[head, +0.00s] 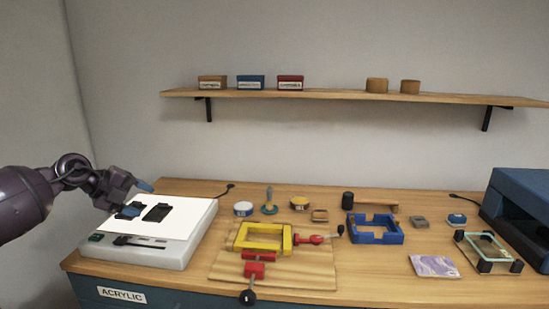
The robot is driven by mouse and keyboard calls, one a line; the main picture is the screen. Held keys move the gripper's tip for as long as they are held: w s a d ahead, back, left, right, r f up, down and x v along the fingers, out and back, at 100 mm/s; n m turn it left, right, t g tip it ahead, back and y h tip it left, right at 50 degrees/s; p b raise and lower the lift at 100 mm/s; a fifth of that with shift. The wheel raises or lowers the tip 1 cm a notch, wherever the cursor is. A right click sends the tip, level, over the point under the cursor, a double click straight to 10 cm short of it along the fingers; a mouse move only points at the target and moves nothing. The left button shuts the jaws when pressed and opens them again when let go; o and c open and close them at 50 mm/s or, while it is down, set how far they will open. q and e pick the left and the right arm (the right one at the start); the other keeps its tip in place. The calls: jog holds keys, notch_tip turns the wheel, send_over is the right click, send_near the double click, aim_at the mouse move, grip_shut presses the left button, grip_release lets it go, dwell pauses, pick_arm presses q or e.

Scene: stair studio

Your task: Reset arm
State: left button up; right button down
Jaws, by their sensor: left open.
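My left gripper (137,198) comes in from the left edge and hangs over the left part of the white-topped device (190,243) on the bench. It is open, with its two blue fingertips apart and nothing visible between them. One fingertip is close to a dark flat piece on the white sheet (185,214); I cannot tell whether they touch. A second dark flat piece (157,212) lies just to the right. My right gripper is not in the head view.
A yellow and red clamp (246,240) lies on a tan mat (290,278) mid-bench. A blue frame (377,234), glass-topped stand (488,250) and blue machine (520,205) are at right. A wall shelf (340,95) holds small boxes. Bare wood shows at the front right.

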pick_arm(q)
jog(key=d+t+h, duration=0.3)
jog(key=d+h, duration=0.2)
jog(key=d, duration=0.5)
jog(key=s+d+f+n+t, duration=0.3)
jog(key=f+n+t, duration=0.1)
jog(key=n+t, duration=0.2)
jog(key=s+a+f+n+y, duration=0.1)
jog(key=s+f+n+y, duration=0.4)
jog(key=s+f+n, duration=0.4)
jog(key=s+a+f+n+y, duration=0.2)
jog(key=s+f+n+y, duration=0.35)
jog(key=f, duration=0.45)
jog(key=s+a+f+n+g+y, duration=0.1)
jog(key=s+f+n+g, duration=0.1)
jog(key=s+f, duration=0.4)
jog(key=s+f+n+g+y, duration=0.1)
jog(key=s+f+n, duration=0.3)
jog(key=s, duration=1.1)
notch_tip(320, 180, down, 4)
jog(key=shift+s+a+r+g, duration=0.2)
jog(key=shift+s+a+g, duration=0.15)
jog(key=shift+g, duration=0.35)
